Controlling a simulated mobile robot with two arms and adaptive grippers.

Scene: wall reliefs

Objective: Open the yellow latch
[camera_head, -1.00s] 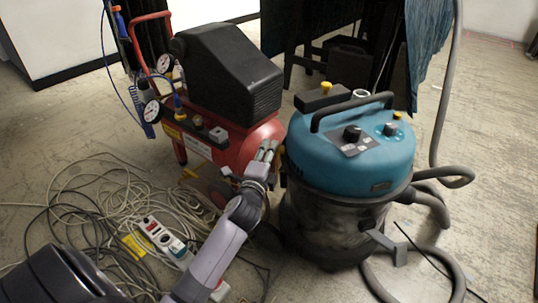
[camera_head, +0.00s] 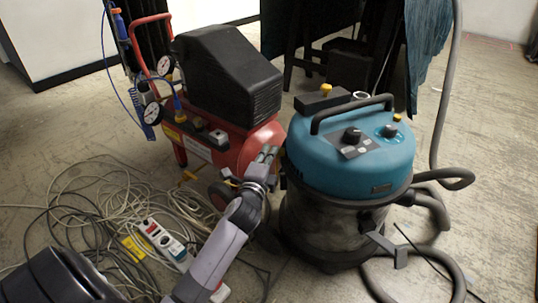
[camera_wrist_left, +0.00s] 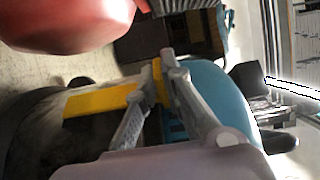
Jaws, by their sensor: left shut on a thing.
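The yellow latch (camera_wrist_left: 100,103) shows in the left wrist view as a flat yellow bar on the side of the vacuum cleaner. Its raised end lies between the fingertips of my left gripper (camera_wrist_left: 160,78), which is shut on it. In the head view my left gripper (camera_head: 266,155) is at the left side of the blue vacuum lid (camera_head: 350,165), just below its rim. The latch cannot be made out there. The lid sits on the dark drum (camera_head: 325,225). My right gripper is not in view.
A red compressor (camera_head: 215,145) with a black cover stands close behind and left of my left gripper. Tangled cables (camera_head: 90,195) and a power strip (camera_head: 163,240) lie on the floor at left. A grey hose (camera_head: 440,130) runs along the vacuum's right side.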

